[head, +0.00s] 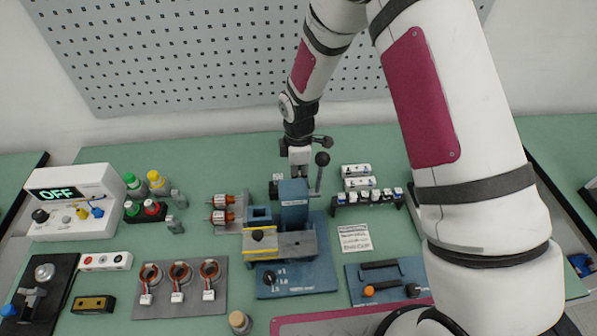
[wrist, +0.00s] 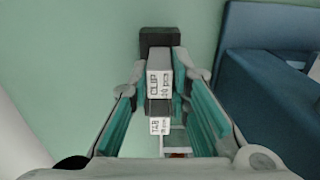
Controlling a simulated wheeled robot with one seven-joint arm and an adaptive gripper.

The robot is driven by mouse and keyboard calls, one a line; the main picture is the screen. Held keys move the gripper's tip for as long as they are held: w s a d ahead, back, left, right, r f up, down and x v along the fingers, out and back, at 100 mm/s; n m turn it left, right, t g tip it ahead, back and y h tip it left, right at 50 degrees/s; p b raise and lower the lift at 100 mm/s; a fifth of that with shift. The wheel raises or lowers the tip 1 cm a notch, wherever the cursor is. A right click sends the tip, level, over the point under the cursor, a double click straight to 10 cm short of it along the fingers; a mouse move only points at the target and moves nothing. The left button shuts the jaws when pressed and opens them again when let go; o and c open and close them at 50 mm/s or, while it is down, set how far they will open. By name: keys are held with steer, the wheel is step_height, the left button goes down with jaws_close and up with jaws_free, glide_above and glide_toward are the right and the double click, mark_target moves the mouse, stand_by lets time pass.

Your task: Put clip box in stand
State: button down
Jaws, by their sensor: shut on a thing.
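The clip box (wrist: 160,82) is a small grey-and-white block with a "CLIP" label. In the wrist view it sits between the fingertips of my gripper (wrist: 160,73), which is shut on it. In the head view my gripper (head: 300,168) points down behind the blue press, and the box is too small or hidden to make out clearly. A second box labelled "TAB" (wrist: 159,126) shows nearer the bottom of the wrist view. A dark block (wrist: 160,40) lies just beyond the clip box; I cannot tell whether they touch. I cannot clearly identify the stand; a black rack (head: 341,205) with several small items is to the right.
The blue press (head: 293,215) with its black-knobbed lever stands close in front of my gripper; its blue side (wrist: 272,75) fills the wrist view's right. White boxes (head: 356,170) lie to the right. Green table (head: 235,150) is clear behind and left of my gripper.

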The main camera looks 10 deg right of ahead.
steer(key=shift+f, duration=0.25)
steer(key=c, duration=1.4)
jaws_free()
step_height(320, 180, up, 12)
steer(key=shift+r, duration=0.1)
